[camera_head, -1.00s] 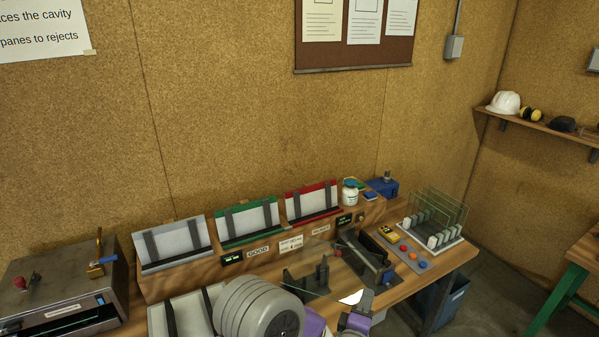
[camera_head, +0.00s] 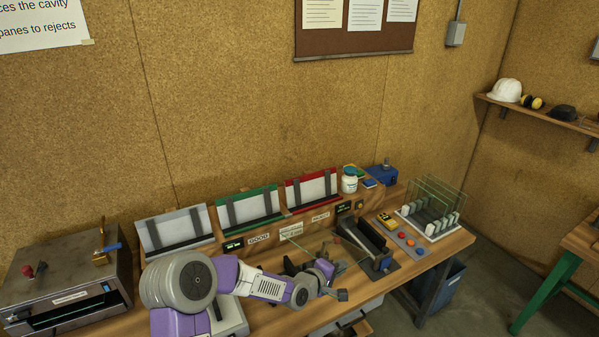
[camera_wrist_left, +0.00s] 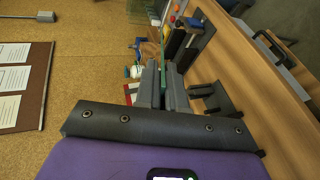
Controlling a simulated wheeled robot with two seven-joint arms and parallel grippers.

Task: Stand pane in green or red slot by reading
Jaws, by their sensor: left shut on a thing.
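My left gripper (camera_head: 330,268) is over the middle of the bench, in front of the label strip. In the left wrist view its two grey fingers (camera_wrist_left: 163,85) are shut on a thin glass pane (camera_wrist_left: 163,45), seen nearly edge-on as a green line. In the head view the pane is too faint to outline clearly. The green slot (camera_head: 250,218) stands on the raised shelf at the back, above the GOOD label (camera_head: 259,238). The red slot (camera_head: 312,202) stands to its right, above the REJECT label (camera_head: 321,217). My right gripper is not in view.
A grey-white slot (camera_head: 175,245) stands left of the green one. A dark metal box (camera_head: 65,285) fills the left end. A black fixture (camera_head: 365,240) and a rack of glass panes (camera_head: 430,220) stand on the right. A white jar (camera_head: 349,182) is beside the red slot.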

